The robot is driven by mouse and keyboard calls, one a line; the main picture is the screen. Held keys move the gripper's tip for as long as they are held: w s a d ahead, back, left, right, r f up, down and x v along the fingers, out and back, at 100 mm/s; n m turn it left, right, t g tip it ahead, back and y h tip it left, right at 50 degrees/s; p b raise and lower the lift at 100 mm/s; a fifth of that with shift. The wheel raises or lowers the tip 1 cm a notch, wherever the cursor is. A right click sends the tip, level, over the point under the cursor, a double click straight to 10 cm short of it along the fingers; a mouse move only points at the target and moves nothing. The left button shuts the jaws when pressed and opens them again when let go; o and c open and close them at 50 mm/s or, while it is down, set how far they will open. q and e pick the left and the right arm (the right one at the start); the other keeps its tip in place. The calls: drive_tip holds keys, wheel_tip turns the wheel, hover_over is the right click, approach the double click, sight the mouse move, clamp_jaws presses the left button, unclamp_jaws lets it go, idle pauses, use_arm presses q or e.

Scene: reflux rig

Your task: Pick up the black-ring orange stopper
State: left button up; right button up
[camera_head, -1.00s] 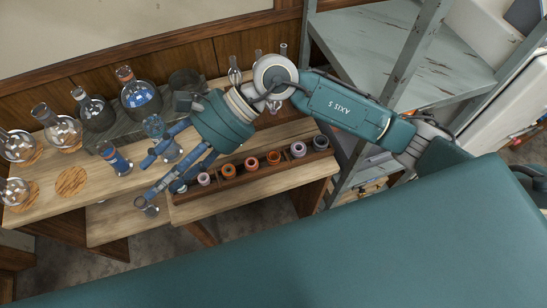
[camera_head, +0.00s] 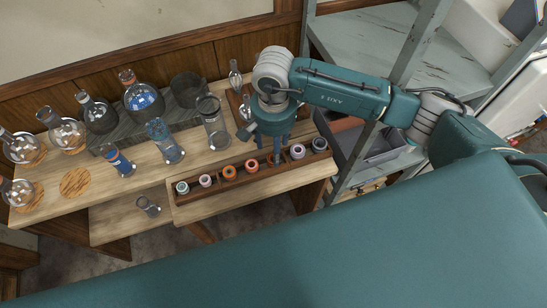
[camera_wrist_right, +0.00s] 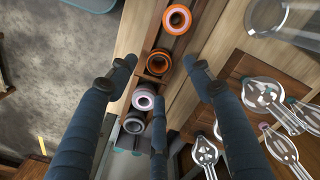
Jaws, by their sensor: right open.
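My right gripper (camera_head: 277,157) points down over the stopper rack (camera_head: 217,186), at its right half. Its three fingers are spread and empty in the right wrist view (camera_wrist_right: 160,72). Two orange stoppers (camera_head: 229,172) (camera_head: 252,165) show left of the fingers in the head view. In the right wrist view, an orange stopper with a dark centre (camera_wrist_right: 176,18) sits beyond the fingertips, and another orange one (camera_wrist_right: 157,63) is partly visible between them. I cannot clearly tell which has the black ring. The left gripper is out of view.
In the same rack are a lilac stopper (camera_head: 298,151), a grey one (camera_head: 319,144), a pinkish one (camera_head: 206,180) and a teal-white one (camera_head: 182,187). Glassware, including a cylinder (camera_head: 213,125) and a blue-filled flask (camera_head: 143,98), stands behind and left. A shelf frame stands at right.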

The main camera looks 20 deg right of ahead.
wheel_tip(320, 180, down, 4)
drive_tip(key=shift+s+r+p, duration=0.15)
drive_tip(key=shift+r+p, duration=0.05)
drive_tip(key=shift+p, duration=0.6)
drive_tip(key=shift+f, duration=0.3)
drive_tip(key=c, duration=1)
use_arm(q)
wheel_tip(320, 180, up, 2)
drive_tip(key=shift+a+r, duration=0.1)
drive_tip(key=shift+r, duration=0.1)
